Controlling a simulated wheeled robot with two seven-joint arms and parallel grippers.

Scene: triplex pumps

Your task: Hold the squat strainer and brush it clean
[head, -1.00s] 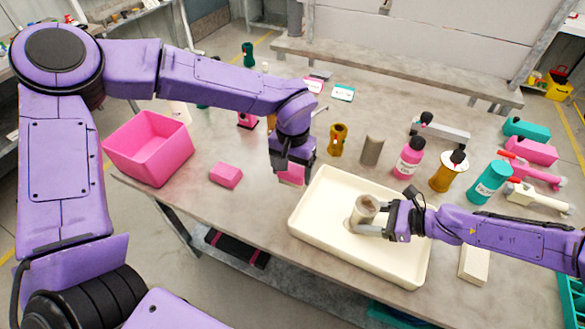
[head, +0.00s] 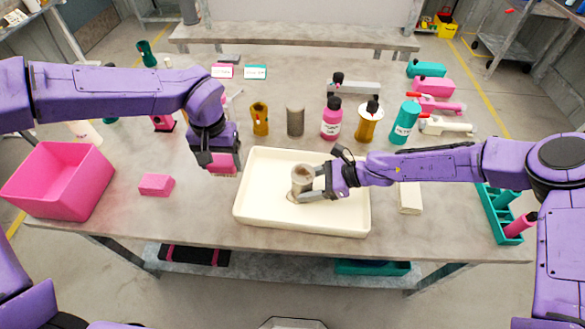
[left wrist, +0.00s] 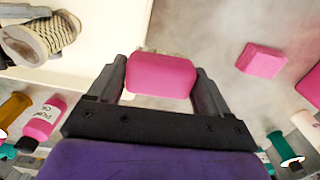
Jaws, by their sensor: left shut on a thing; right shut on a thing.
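The squat strainer (head: 301,175), a short grey-beige mesh cylinder with an open top, is over the cream tray (head: 262,220). My right gripper (head: 314,188) is shut on it. The left wrist view shows its woven mesh side (left wrist: 58,34) at the upper left. My left gripper (head: 222,158) is shut on a pink block-shaped brush (head: 224,165), just outside the tray's left rim and apart from the strainer. In the left wrist view the brush's smooth pink back (left wrist: 161,75) sits between both fingers; its underside is hidden there.
A taller grey cylinder (head: 295,121), a brass-coloured part (head: 260,118) and several bottles stand behind the tray. A pink block (head: 156,184) and a pink bin (head: 62,182) are at left. A pale block (head: 410,198) lies right of the tray.

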